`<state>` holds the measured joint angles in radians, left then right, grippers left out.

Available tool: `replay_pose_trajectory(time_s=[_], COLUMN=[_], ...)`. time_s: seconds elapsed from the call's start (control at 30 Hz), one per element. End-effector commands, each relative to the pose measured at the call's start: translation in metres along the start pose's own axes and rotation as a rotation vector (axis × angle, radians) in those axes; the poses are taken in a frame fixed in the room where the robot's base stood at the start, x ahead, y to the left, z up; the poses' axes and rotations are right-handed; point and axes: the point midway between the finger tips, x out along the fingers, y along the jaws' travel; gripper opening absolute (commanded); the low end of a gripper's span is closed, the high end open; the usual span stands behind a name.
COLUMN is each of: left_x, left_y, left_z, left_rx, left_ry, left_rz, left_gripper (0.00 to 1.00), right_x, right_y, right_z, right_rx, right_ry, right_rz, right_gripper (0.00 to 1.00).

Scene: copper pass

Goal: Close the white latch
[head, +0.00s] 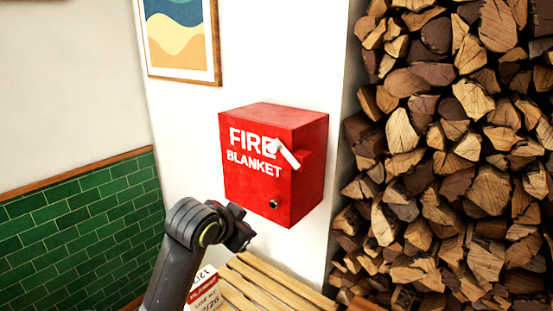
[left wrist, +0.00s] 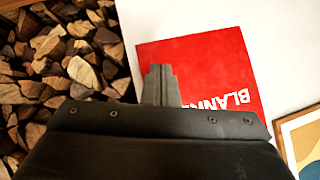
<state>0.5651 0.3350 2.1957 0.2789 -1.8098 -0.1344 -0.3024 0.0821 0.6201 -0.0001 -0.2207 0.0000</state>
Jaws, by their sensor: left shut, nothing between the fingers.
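The white latch (head: 289,157) is a short bar on the front of the red fire blanket box (head: 301,178), near its upper right edge. It slants from upper left down to lower right. My left gripper (head: 243,237) is below the box front in the head view, apart from the latch. In the left wrist view the gripper fingers (left wrist: 161,82) are together and empty, in front of the red box (left wrist: 195,65). The latch cannot be made out there. My right gripper is in neither view.
The box hangs on a white wall (head: 185,130). Stacked firewood (head: 450,150) fills the right side. A slatted wooden surface (head: 265,285) lies below the box, with a white and red printed item (head: 205,289) beside it. A framed picture (head: 182,40) hangs upper left.

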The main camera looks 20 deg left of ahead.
Motion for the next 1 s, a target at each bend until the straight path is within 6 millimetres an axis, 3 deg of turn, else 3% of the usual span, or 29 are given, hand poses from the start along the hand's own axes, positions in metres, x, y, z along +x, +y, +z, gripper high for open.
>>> replay_pose_trajectory(time_s=[0.03, 0.2, 0.4, 0.53, 0.67, 1.0], left_x=[-0.010, -0.045, -0.084, -0.096, -0.092, -0.036], left_y=[-0.009, -0.029, -0.043, -0.046, -0.047, -0.049], left_z=[-0.029, -0.105, -0.162, -0.177, -0.182, -0.197], left_rx=[0.024, 0.095, 0.150, 0.166, 0.167, 0.165], left_ry=[0.039, 0.138, 0.216, 0.237, 0.238, 0.235], left_rz=[-0.012, -0.035, -0.059, -0.064, -0.063, -0.061], left_gripper=[0.00, 0.00, 0.00, 0.00, 0.00, 0.00], right_x=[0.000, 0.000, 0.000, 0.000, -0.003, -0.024], right_y=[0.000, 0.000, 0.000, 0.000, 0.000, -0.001], right_z=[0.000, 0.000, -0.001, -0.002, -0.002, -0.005], right_rx=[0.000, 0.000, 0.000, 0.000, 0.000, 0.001], right_ry=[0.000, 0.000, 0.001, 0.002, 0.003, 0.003], right_rz=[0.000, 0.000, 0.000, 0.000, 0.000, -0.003], right_gripper=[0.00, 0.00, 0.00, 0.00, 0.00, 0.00])
